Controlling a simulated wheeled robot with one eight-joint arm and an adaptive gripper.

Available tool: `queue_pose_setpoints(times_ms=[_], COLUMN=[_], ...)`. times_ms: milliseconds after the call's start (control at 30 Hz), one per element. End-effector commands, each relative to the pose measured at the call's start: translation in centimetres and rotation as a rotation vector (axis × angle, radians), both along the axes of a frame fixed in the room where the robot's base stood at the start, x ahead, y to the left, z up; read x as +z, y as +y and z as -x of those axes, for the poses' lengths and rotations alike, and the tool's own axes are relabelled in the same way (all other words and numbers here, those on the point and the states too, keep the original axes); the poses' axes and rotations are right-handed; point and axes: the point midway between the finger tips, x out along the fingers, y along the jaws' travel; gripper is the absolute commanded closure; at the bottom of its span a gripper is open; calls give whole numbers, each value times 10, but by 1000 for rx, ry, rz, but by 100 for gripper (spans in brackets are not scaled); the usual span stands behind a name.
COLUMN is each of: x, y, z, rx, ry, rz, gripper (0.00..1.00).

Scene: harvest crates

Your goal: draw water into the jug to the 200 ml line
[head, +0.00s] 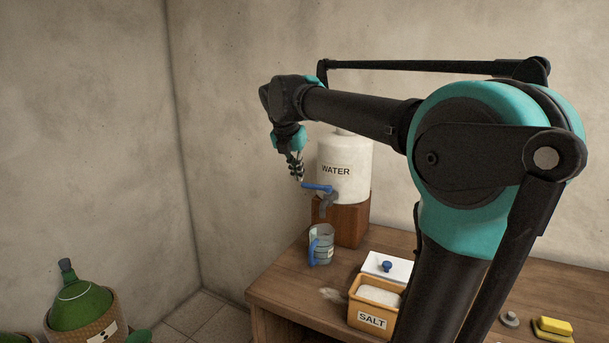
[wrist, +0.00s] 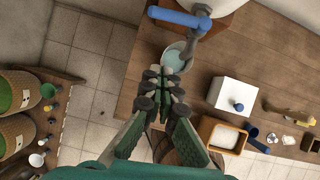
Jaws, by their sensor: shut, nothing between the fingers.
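The white water container (head: 346,165), labelled WATER, stands on a wooden block (head: 350,222). Its grey tap (head: 328,200) has a blue lever (head: 317,187) pointing left in the head view; the lever also shows at the top of the wrist view (wrist: 178,17). The clear jug (head: 325,247) with a blue handle stands upright on the table below the tap. In the wrist view the jug (wrist: 177,56) is partly hidden by the fingertips and spout; its level cannot be read. My gripper (head: 297,178) is shut and empty, just left of and above the lever's end.
A wooden salt box (head: 367,313) and a white box with a blue knob (head: 375,267) stand right of the jug on the table (head: 290,285). Yellow sponges (head: 553,328) lie farther right. Green demijohns in baskets (head: 80,305) are at the left, with open floor between.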

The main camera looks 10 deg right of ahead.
Motion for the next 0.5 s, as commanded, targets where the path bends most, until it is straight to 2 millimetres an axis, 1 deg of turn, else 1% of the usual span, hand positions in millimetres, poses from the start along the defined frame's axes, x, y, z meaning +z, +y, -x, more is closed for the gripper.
queue_pose_setpoints(times_ms=[400, 433, 500], x=[-72, -74, -69], y=[-19, -21, -27], z=[-31, -35, -45], rx=[-4, -4, -5], ry=[0, 0, 0], rz=[-2, -2, -2], gripper=[100, 100, 100])
